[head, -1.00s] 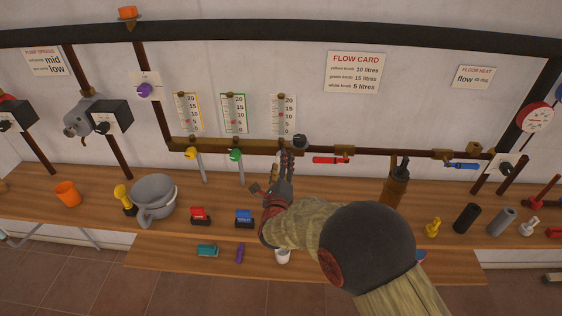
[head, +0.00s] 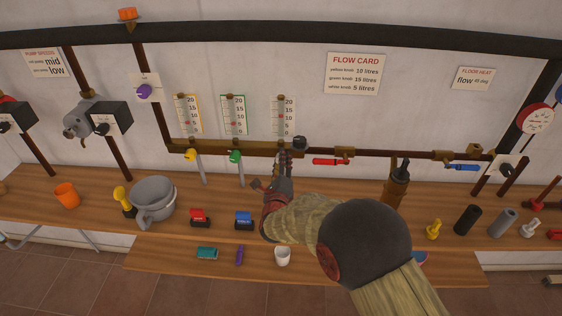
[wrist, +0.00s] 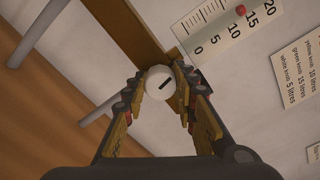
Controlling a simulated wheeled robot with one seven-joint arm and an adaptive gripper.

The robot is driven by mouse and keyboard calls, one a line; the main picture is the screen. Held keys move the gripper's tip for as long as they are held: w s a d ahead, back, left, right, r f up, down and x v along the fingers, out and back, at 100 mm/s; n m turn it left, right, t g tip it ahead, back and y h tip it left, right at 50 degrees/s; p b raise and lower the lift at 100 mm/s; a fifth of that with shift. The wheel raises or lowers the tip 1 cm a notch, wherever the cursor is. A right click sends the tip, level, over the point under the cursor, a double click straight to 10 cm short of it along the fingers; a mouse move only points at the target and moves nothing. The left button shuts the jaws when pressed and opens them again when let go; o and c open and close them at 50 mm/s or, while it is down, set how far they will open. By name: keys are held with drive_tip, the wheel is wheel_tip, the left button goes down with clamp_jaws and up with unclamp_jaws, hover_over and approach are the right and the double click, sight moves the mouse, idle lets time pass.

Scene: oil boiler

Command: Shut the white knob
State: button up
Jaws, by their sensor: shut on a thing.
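The white knob (wrist: 155,79) is round and pale with a short dark slanted mark on its face. It sits between the fingers of my gripper (wrist: 160,88), which is shut on it. In the head view my gripper (head: 284,168) reaches up under the third gauge (head: 284,116) on the brass pipe, and the knob is hidden there. That gauge also shows in the wrist view (wrist: 222,32), its red marker appearing near 15 from this slanted angle. The flow card (head: 356,72) on the wall reads white knob 5 litres.
The yellow knob (head: 191,154) and green knob (head: 235,156) are to the left on the same pipe. A dark round fitting (head: 299,143) and a red lever (head: 330,162) are close on the right. A white cup (head: 283,256) stands on the lower shelf below.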

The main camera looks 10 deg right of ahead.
drive_tip(key=c, duration=0.4)
drive_tip(key=shift+f+n, duration=0.1)
drive_tip(key=shift+n, duration=0.4)
drive_tip(key=n+b, duration=0.2)
drive_tip(key=n, duration=0.1)
drive_tip(key=shift+n, duration=0.4)
drive_tip(key=n+b, duration=0.1)
drive_tip(key=n, duration=0.2)
drive_tip(key=shift+n, duration=0.3)
drive_tip(key=n, duration=0.4)
drive_tip(key=shift+n, duration=0.3)
drive_tip(key=n, duration=0.5)
drive_tip(key=n+p, duration=0.2)
drive_tip(key=n, duration=0.4)
drive_tip(key=shift+n, duration=0.4)
drive_tip(key=shift+f, duration=0.1)
